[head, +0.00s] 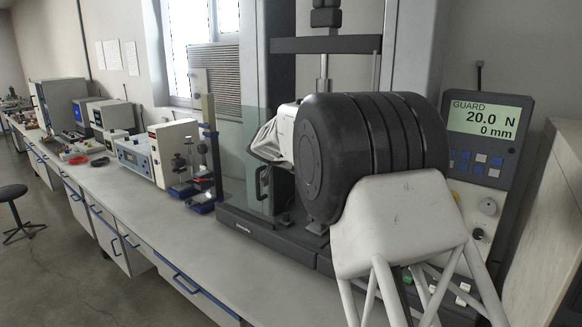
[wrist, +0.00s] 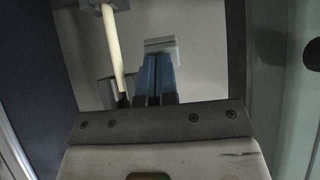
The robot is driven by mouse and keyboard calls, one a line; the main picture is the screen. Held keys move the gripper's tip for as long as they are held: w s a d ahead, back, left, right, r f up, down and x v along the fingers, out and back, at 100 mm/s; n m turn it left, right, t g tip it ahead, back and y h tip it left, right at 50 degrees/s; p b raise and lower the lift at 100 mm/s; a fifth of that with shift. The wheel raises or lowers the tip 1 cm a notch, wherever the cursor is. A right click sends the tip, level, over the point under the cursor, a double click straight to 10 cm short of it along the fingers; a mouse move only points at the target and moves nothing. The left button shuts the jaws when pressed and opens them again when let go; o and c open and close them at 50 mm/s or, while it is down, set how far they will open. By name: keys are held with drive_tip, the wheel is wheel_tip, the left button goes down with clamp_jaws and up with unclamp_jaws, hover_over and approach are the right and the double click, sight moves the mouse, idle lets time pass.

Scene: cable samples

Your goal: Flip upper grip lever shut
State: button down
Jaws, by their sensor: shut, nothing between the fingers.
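My gripper (wrist: 157,78) shows in the wrist view as two blue fingers side by side with no visible gap, holding nothing. A pale rod (wrist: 112,48) with a dark end stands to their left, apart from them in the picture. I cannot tell whether it is the grip lever or a cable sample. A grey block (wrist: 160,44) lies just past the fingertips in the picture; whether they touch is unclear. In the head view the tester (head: 262,232) stands behind my arm, which hides its grips and the upper lever.
A clear guard panel (head: 234,150) with a dark handle stands at the tester's left. A dark crossbar (head: 290,45) spans its top. The control panel (head: 484,135) reads GUARD, 20.0 N, 0 mm. Instruments and a blue-based stand (head: 205,165) line the bench, with bare bench in front.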

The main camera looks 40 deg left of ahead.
drive_tip(key=shift+r, duration=0.15)
drive_tip(key=shift+r, duration=0.6)
drive_tip(key=shift+r, duration=0.1)
drive_tip(key=f+v, duration=0.1)
drive_tip(key=v, duration=1.2)
drive_tip(key=shift+s+r, duration=0.3)
drive_tip(key=shift+s, duration=0.35)
drive_tip(key=shift+d, duration=0.1)
